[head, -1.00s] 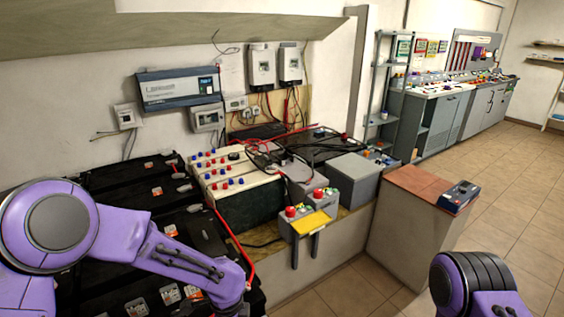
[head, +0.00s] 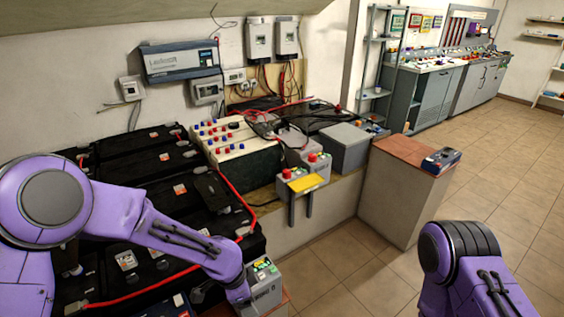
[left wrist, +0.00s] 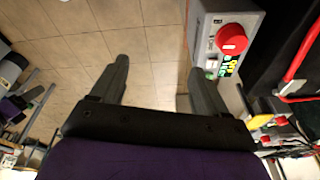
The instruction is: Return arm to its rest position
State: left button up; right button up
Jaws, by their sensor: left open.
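My left arm (head: 130,225) reaches in purple from the left over the black batteries in the head view. My left gripper shows in the left wrist view (left wrist: 160,82), with its two dark fingers apart and nothing between them. Tiled floor shows beyond the fingers. A grey unit with a red knob (left wrist: 233,40) is close beside the right finger; I cannot tell whether they touch. My right arm (head: 465,265) shows at the lower right of the head view, its gripper outside the picture.
Black batteries (head: 145,200) with red cables (head: 232,190) lie under the left arm. Grey units with red knobs (head: 303,178) and a brick-topped block (head: 412,155) stand further right. The floor (head: 350,260) between the arms is clear.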

pick_arm(q)
jog(key=s+a+f+n+t+y, duration=0.1)
jog(key=s+a+f+n+t, duration=0.2)
jog(key=s+a+f+n, duration=0.45)
jog(key=s+a+f+n+t+y, duration=0.1)
jog(key=s+a+f+n+t, duration=0.2)
jog(key=n, duration=0.8)
jog(key=s+a+f+n+g+y, duration=0.1)
jog(key=s+a+g+y, duration=0.1)
jog(key=s+a, duration=0.3)
jog(key=s+a+f+n+g+y, duration=0.1)
jog(key=s+a, duration=0.4)
jog(key=s, duration=0.5)
jog(key=shift+s+a+f+g+y, duration=0.15)
jog(key=shift+s+a+g+y, duration=0.15)
jog(key=shift+a+g+y, duration=0.1)
jog(key=shift+d+n, duration=0.1)
jog(key=shift+n, duration=0.15)
